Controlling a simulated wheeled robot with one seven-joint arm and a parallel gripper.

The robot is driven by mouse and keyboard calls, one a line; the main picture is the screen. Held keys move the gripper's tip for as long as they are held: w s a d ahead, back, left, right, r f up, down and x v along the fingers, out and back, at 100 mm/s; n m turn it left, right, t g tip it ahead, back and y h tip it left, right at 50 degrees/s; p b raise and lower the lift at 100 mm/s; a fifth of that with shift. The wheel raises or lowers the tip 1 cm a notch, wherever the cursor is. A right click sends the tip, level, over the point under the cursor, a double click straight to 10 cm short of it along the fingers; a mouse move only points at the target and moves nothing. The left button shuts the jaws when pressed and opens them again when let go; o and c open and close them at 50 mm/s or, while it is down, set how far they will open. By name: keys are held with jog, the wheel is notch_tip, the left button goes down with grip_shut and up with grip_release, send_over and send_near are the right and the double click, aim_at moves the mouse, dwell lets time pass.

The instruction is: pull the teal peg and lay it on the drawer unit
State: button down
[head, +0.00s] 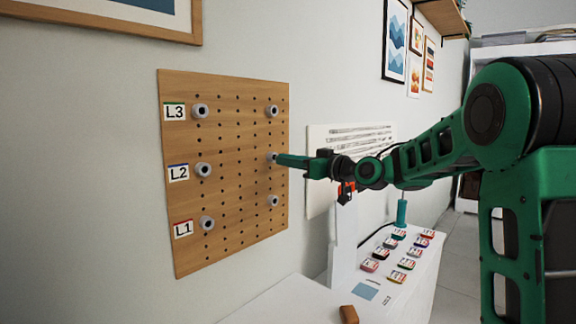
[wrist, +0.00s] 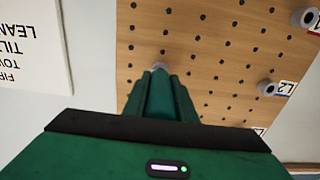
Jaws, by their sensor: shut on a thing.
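The tan pegboard (head: 225,215) hangs on the wall with several grey round collars and labels L1, L2 and L3. My gripper (head: 278,160) reaches in from the right to the collar (head: 271,158) in the middle of the board's right side. In the wrist view its green fingers (wrist: 160,82) are shut on a teal strip (wrist: 159,100) between them, which looks like the teal peg, its tip at the grey collar. The fingers hide most of the peg, and I cannot tell how deep it sits. A white unit (head: 385,297), seemingly the drawer unit, stands below right.
Several coloured labelled blocks (head: 380,254), a blue square (head: 365,291) and an upright teal thing (head: 402,213) are on the white unit. A brown block (head: 348,314) lies at the front. A white board with writing (head: 318,180) is right of the pegboard.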

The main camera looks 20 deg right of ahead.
jog(key=shift+s+d, duration=0.1)
jog(key=shift+s, duration=0.05)
jog(key=shift+v, duration=1.85)
